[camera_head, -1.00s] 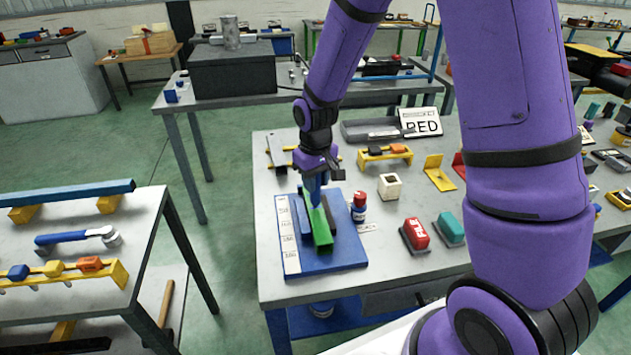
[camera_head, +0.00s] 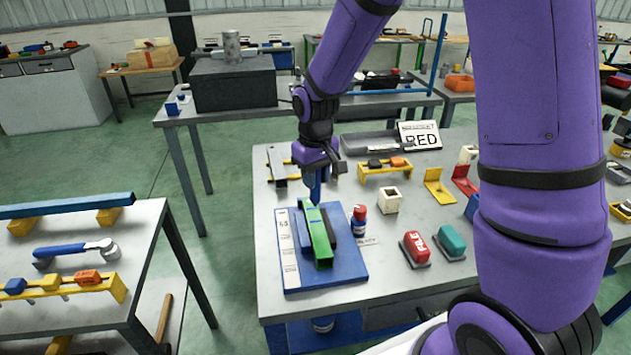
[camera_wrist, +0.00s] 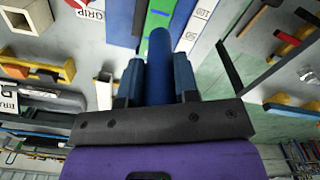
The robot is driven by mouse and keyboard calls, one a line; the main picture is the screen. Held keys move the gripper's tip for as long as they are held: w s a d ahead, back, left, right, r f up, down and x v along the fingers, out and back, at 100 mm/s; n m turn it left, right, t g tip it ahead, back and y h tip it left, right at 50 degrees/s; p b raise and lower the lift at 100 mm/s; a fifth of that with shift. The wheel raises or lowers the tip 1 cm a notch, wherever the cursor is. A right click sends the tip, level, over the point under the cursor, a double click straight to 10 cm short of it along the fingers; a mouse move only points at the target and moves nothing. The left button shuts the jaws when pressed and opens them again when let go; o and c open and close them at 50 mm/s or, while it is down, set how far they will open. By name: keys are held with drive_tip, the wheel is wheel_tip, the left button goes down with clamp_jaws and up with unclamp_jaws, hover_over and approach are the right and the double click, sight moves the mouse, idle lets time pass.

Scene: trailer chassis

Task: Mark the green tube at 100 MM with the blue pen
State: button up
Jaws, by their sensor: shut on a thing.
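The green tube (camera_head: 320,245) lies lengthwise on a blue board (camera_head: 345,272) beside a dark bar. A white scale strip (camera_head: 288,255) runs along the board's left side. My gripper (camera_head: 317,172) is shut on the blue pen (camera_head: 316,190), which points down over the tube's far end. In the wrist view the pen (camera_wrist: 160,65) sits between both fingers, with the green tube (camera_wrist: 153,30) beyond it. A small blue patch shows on the tube there; I cannot tell whether it is a mark. Whether the pen tip touches the tube is hidden.
A red-and-blue bottle (camera_head: 358,220) stands at the board's right edge. A yellow rack (camera_head: 385,170), a white square holder (camera_head: 388,200), a red block (camera_head: 415,247) and a teal block (camera_head: 452,240) stand to the right. A RED sign (camera_head: 420,135) stands behind.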

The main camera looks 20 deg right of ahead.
drive_tip(key=shift+r, duration=1.2)
